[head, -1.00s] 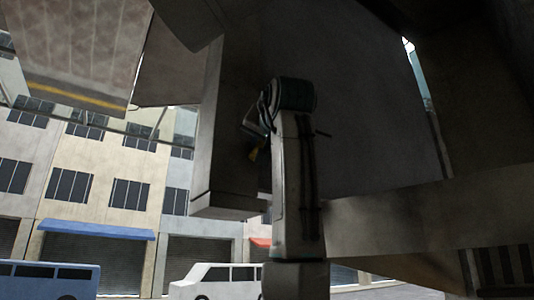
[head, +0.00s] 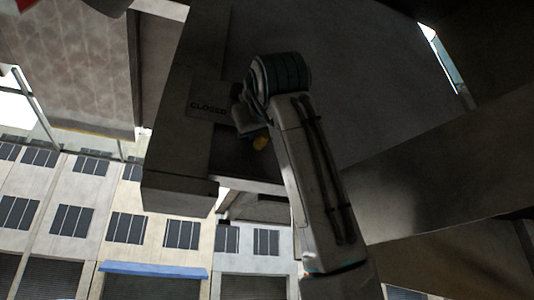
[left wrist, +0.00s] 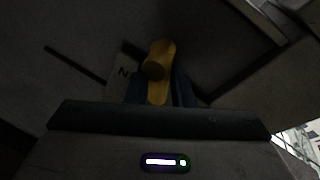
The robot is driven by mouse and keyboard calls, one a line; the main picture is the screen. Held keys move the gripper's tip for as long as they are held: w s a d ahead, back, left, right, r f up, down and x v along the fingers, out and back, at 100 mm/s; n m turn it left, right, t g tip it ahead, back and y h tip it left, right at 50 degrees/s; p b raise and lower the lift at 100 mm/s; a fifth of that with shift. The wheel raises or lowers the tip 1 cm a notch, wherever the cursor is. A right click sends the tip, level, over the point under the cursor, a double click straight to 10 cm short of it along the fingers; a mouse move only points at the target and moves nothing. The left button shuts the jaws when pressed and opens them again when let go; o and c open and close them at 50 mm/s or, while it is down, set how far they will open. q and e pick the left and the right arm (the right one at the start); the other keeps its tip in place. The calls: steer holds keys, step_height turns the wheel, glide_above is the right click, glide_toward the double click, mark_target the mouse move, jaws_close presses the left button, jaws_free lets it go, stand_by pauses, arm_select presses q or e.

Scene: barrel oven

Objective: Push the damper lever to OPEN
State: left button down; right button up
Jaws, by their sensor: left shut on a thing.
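The yellow damper lever (left wrist: 160,62) stands between the blue-grey fingers of my left gripper (left wrist: 158,94) in the left wrist view, and the gripper is shut on it. In the head view my left gripper (head: 250,118) is small and dark, beside the grey oven structure, with a bit of the yellow lever (head: 261,143) showing below it. A CLOSED label (head: 208,107) is just left of the gripper. A pale plate with a letter N (left wrist: 123,71) shows left of the lever in the left wrist view; the rest of its word is hidden. My right gripper is out of view.
Large dark panels and a thick beam (head: 440,165) surround my left arm on the right and above. A boxy grey post (head: 180,165) stands left of the gripper. Buildings (head: 80,215) lie far behind, with open air at the lower left.

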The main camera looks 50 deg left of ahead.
arm_select(q)
steer(key=shift+w+d+r+n+y+p, duration=0.25)
steer(key=shift+w+n, duration=0.1)
steer(key=shift+n, duration=0.25)
steer(key=shift+w+d+r+n+y+p, duration=0.15)
steer(key=shift+w+r+n, duration=0.15)
steer(key=shift+n, duration=0.3)
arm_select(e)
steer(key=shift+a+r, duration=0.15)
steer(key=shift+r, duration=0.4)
arm_select(q)
steer(key=shift+a, duration=0.1)
steer(key=c, duration=1.3)
jaws_free()
steer(key=shift+w, duration=0.15)
steer(key=shift+o, duration=0.2)
steer(key=shift+f, duration=0.1)
steer(key=b+v, duration=0.4)
steer(key=v, duration=0.7)
steer(key=shift+b, duration=0.4)
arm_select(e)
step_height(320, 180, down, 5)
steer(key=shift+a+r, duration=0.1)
